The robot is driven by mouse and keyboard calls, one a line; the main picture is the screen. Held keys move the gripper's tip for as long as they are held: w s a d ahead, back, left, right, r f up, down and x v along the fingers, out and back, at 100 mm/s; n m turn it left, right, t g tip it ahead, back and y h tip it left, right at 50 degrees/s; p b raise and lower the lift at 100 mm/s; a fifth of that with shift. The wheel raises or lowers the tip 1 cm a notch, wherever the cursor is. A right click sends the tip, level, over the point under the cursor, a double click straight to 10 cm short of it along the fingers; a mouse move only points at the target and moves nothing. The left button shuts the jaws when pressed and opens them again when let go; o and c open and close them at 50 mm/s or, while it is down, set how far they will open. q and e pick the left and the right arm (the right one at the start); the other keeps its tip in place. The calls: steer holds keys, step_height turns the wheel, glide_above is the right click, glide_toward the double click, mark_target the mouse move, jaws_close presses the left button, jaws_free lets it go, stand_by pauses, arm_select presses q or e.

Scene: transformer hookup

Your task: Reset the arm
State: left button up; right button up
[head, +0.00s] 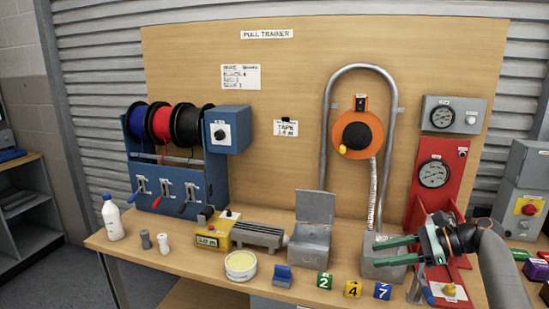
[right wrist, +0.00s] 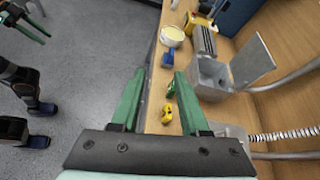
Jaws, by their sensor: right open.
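My right gripper (head: 378,254) is at the right of the bench in the head view, in front of the grey box under the bent conduit. Its two green fingers point left and are apart, with nothing between them. In the right wrist view the open fingers (right wrist: 160,74) hang over the bench's front edge, with the numbered blocks beyond them. My left gripper (right wrist: 32,22) shows partly at the top left of the right wrist view, over the floor; its jaw state is unclear. It is outside the head view.
Green (head: 324,281), yellow (head: 353,289) and blue (head: 382,291) numbered blocks stand along the front edge. An open grey box (head: 310,246), a tub (head: 241,266) and a red gauge stand (head: 430,200) are nearby. The floor (right wrist: 75,70) before the bench has free room.

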steer(key=s+a+f+n+g+h, duration=0.2)
steer(key=s+a+f+n+g, duration=0.15)
steer(key=s+a+f, duration=0.7)
steer(key=w+d+n+t+h, duration=0.7)
steer(key=w+d+t, duration=0.2)
steer(key=w+d, duration=0.5)
steer(key=w+d+r+n+t+h, duration=0.5)
steer(key=d+r+n+t, duration=0.2)
steer(key=r+n, duration=0.4)
steer(key=s+a+f+g+y, duration=0.1)
steer(key=s+a+f+g, duration=0.1)
steer(key=s+a+f, duration=0.55)
steer(key=s+a+f+g+y, duration=0.1)
steer(key=s+a+f+y, duration=0.15)
steer(key=s+f, duration=0.85)
steer(key=s+a+f+g, duration=0.1)
steer(key=s+a+f, duration=0.2)
steer(key=s, duration=0.4)
steer(key=s+a+f+g, duration=0.2)
steer(key=s+a+f, duration=0.1)
steer(key=s+f, duration=0.3)
steer(key=s+a+f+g, duration=0.1)
steer(key=s+a+f, duration=0.2)
steer(key=s, duration=0.6)
steer(key=shift+s+a+f+g+y, duration=0.15)
steer(key=shift+s+f+g+y, duration=0.2)
steer(key=shift+f, duration=0.55)
steer(key=shift+w+m, duration=0.1)
steer(key=shift+m, duration=0.15)
